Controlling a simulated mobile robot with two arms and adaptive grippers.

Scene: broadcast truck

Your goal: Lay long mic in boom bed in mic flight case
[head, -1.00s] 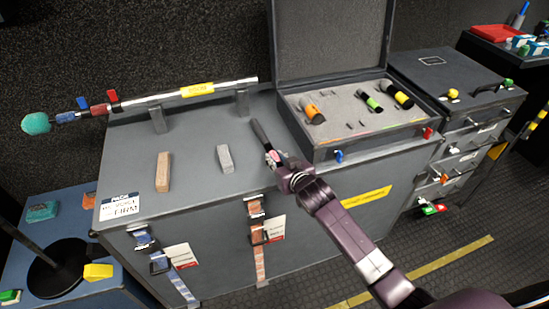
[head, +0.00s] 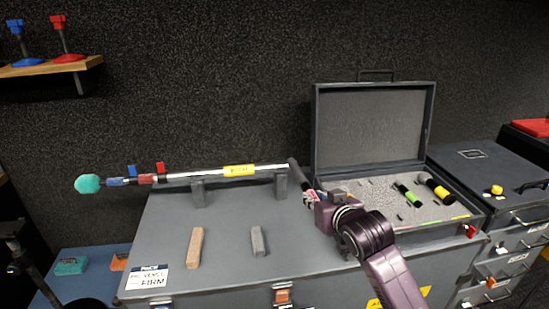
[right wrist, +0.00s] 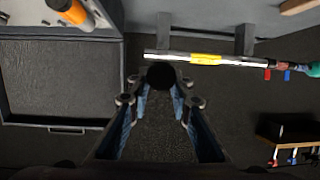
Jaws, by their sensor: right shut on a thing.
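My right gripper (head: 314,203) is shut on the long mic (head: 297,177), a thin dark cylinder held tilted above the big grey case top. Its dark round end (right wrist: 160,75) shows between the fingers in the right wrist view. The mic flight case (head: 318,140) stands open to the right of the gripper, lid up, with grey foam inside. A green-banded mic (head: 407,195) and a yellow-banded mic (head: 435,187) sit in the foam. An orange-banded mic (right wrist: 70,10) shows in the right wrist view. My gripper and arm hide the case's left front. My left gripper is out of view.
A boom pole (head: 205,174) with a yellow label and teal tip rests on two upright supports, close to the long mic. A tan block (head: 196,248) and a grey block (head: 259,241) lie on the case top. A drawer unit (head: 480,170) stands right.

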